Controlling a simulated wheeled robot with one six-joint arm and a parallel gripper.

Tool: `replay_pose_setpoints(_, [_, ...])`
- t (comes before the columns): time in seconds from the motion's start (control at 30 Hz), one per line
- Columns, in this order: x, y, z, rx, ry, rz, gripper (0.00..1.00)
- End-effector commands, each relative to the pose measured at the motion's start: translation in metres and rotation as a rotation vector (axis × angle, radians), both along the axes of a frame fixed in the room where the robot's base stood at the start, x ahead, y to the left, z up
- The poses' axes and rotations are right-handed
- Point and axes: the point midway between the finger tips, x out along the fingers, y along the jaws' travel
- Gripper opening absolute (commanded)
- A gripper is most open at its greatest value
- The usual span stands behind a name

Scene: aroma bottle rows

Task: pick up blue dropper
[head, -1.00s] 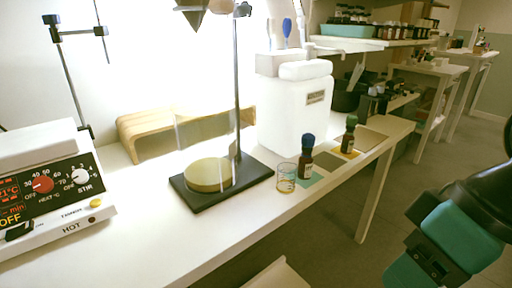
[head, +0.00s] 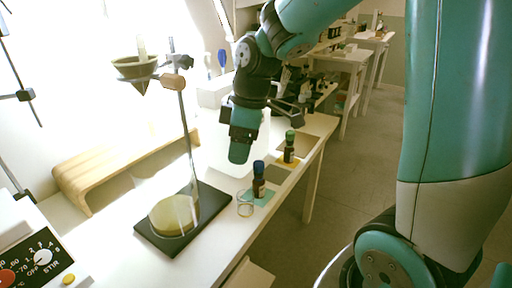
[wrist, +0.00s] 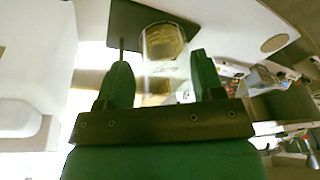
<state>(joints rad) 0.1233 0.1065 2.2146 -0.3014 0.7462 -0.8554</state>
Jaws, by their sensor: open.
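The dark bottle with the blue dropper top (head: 259,182) stands upright on a teal square on the bench in the head view. Behind it, a similar bottle with a green top (head: 290,148) stands on a yellow square. My gripper (head: 239,152) is above the bench, up and left of the blue-topped bottle and apart from it. In the wrist view my gripper (wrist: 162,70) has its two green fingers spread with nothing held between them. I cannot make out the blue-topped bottle in the wrist view.
A small glass beaker (head: 245,204) stands just left of the blue-topped bottle. A white container (head: 215,148) is behind my gripper. The bench's right edge is close to the bottles.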

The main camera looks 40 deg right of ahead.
Motion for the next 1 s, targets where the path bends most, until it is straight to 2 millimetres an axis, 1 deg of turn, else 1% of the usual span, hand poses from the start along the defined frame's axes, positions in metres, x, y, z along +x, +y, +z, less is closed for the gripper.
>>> replay_pose_setpoints(0.03, [0.015, -0.026, 0.026, -0.02, -0.001, 0.026, 0.62])
replay_pose_setpoints(0.1, [0.029, -0.055, 0.033, -0.045, -0.009, 0.077, 0.62])
replay_pose_setpoints(0.2, [0.041, -0.088, 0.038, -0.07, -0.014, 0.133, 0.62])
replay_pose_setpoints(0.3, [0.046, -0.106, 0.037, -0.083, -0.016, 0.169, 0.62])
replay_pose_setpoints(0.37, [0.047, -0.111, 0.032, -0.087, -0.015, 0.179, 0.62])
replay_pose_setpoints(0.47, [0.048, -0.111, 0.015, -0.087, -0.014, 0.185, 0.62])
replay_pose_setpoints(0.7, [0.05, -0.104, -0.04, -0.087, -0.012, 0.185, 0.62])
replay_pose_setpoints(0.8, [0.052, -0.101, -0.06, -0.087, -0.014, 0.185, 0.62])
replay_pose_setpoints(0.9, [0.053, -0.099, -0.076, -0.087, -0.014, 0.185, 0.62])
replay_pose_setpoints(1.0, [0.054, -0.098, -0.084, -0.088, -0.017, 0.184, 0.62])
